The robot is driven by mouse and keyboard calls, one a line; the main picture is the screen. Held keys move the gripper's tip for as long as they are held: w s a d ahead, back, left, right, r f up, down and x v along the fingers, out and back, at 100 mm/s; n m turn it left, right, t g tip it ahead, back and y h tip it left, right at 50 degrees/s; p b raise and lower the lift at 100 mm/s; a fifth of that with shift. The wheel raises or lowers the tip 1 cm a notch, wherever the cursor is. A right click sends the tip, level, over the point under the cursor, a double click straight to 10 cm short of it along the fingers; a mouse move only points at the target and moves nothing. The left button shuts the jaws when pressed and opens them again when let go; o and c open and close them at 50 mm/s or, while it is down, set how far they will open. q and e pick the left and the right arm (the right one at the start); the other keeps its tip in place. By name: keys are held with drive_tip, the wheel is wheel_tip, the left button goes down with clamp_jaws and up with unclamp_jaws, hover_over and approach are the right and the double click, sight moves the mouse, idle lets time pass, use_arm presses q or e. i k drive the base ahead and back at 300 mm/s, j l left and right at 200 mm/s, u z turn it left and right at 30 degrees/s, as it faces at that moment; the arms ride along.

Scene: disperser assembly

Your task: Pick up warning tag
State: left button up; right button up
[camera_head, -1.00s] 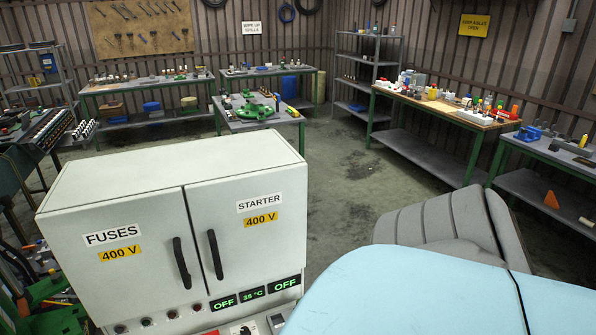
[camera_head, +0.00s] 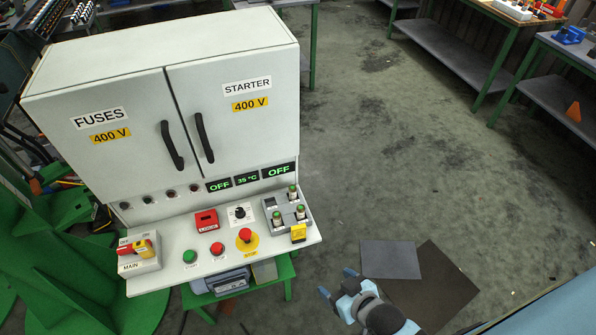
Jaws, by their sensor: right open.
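A small yellow tag-like piece (camera_head: 298,233) sits at the right front edge of the control panel shelf (camera_head: 175,272), below a grey block with several green-topped cylinders (camera_head: 288,212). It looks like the warning tag, but its print is too small to read. My right gripper (camera_head: 337,282) is open and empty, low in the picture, to the right of and below the yellow piece and apart from it. My left gripper is not in view.
The white cabinet (camera_head: 150,75) marked FUSES and STARTER rises behind the panel, doors shut. The panel carries a red and yellow main switch (camera_head: 138,247), buttons and a red box (camera_head: 206,219). Grey (camera_head: 390,259) and brown (camera_head: 432,288) flat sheets lie right of my gripper. The floor beyond is clear.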

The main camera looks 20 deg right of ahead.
sight(298, 232)
drive_tip(key=l+z, duration=0.1)
drive_tip(key=z, duration=0.5)
drive_tip(key=i+l, duration=0.35)
drive_tip(key=i+l+u, duration=0.6)
drive_tip(key=l, duration=0.2)
